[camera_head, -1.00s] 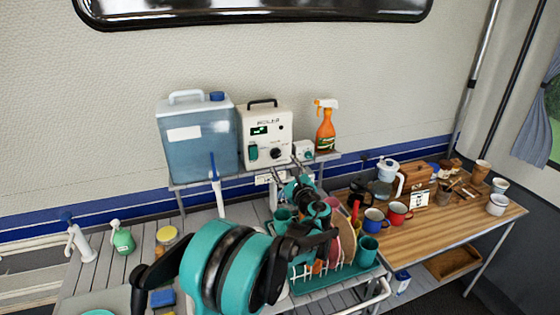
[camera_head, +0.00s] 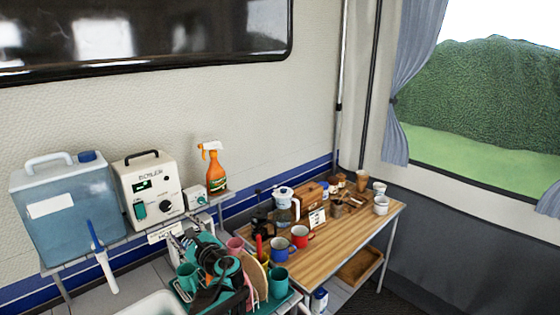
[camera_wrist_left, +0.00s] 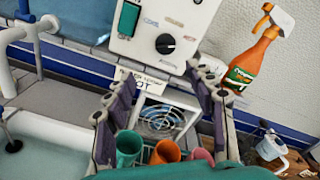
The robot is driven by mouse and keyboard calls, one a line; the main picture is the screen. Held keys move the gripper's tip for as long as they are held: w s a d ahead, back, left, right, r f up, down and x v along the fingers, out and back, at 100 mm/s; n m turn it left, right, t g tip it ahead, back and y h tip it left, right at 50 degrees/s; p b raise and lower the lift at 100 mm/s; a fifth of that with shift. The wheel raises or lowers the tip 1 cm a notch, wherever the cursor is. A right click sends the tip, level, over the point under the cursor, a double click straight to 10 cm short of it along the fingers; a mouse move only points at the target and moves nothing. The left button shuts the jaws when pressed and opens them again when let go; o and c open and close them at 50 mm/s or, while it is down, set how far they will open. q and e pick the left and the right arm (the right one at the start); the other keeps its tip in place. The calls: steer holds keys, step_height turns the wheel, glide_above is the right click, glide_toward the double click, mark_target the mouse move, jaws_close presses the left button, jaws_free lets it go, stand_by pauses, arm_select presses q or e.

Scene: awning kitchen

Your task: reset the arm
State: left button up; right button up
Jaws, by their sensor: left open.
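My left arm (camera_head: 217,262) comes in at the bottom of the head view, teal and black, over the dish rack. My left gripper (camera_head: 180,238) is just below the white boiler (camera_head: 150,188) and its shelf. In the left wrist view, the two fingers of the left gripper (camera_wrist_left: 161,80) are spread apart with nothing between them. Behind them show a round grille (camera_wrist_left: 160,120) and a label under the boiler. My right gripper is not in view.
A blue water canister (camera_head: 65,208) and an orange spray bottle (camera_head: 216,171) stand on the shelf. Teal cups (camera_head: 278,277) and plates crowd the dish rack below the arm. A wooden table (camera_head: 340,240) holds mugs, a jug and boxes. A sink (camera_head: 155,304) lies at bottom left.

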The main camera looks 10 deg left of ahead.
arm_select(q)
steer(key=s+d+f+n+g+h, duration=0.1)
steer(key=s+d+f+n+h, duration=0.3)
steer(key=s, duration=0.6)
steer(key=s+d+f+n+g+h, duration=0.1)
steer(key=s+d+f+n+h, duration=0.3)
steer(key=s+d+n, duration=0.4)
steer(key=s+d+f+n+g+h, duration=0.2)
steer(key=s+d+f+n+h, duration=0.2)
steer(key=s, duration=0.8)
steer(key=d+n+h, duration=0.1)
steer(key=d+n, duration=0.1)
steer(key=n, duration=0.1)
steer(key=shift+d, duration=0.25)
steer(key=shift+s+f, duration=0.1)
